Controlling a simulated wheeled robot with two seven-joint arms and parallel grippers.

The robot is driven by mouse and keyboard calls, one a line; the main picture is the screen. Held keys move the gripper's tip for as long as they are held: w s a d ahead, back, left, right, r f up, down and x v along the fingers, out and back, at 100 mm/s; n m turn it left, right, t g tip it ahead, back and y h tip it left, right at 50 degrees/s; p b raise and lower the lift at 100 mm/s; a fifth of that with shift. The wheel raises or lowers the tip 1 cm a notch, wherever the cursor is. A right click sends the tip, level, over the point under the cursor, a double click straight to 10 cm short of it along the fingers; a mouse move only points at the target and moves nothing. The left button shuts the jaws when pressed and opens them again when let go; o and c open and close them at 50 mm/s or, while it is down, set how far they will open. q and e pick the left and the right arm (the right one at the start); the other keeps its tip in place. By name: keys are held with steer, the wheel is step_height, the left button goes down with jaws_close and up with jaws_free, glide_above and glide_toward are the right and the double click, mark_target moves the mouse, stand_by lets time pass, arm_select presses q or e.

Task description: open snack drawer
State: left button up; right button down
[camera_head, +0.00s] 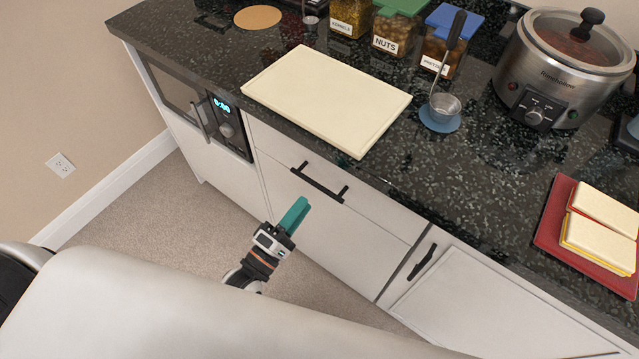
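The white drawer front (345,226) is in the cabinet below the dark counter. It looks flush with the cabinet face. My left gripper (300,207), with teal fingers, is in front of the drawer, just below and left of the handle in the picture. It looks apart from the handle and holds nothing that I can see. The fingers overlap from this angle, so their gap is hidden. My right gripper is out of view.
A cream cutting board (326,98) lies on the counter above the drawer. Labelled jars (395,33), a slow cooker (563,62) and a red tray (553,220) stand farther back and right. A microwave (175,92) is at left; a cabinet door (470,305) is at right.

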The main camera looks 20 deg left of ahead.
mark_target(318, 185)
arm_select(q)
steer(key=x, duration=0.7)
jaws_close()
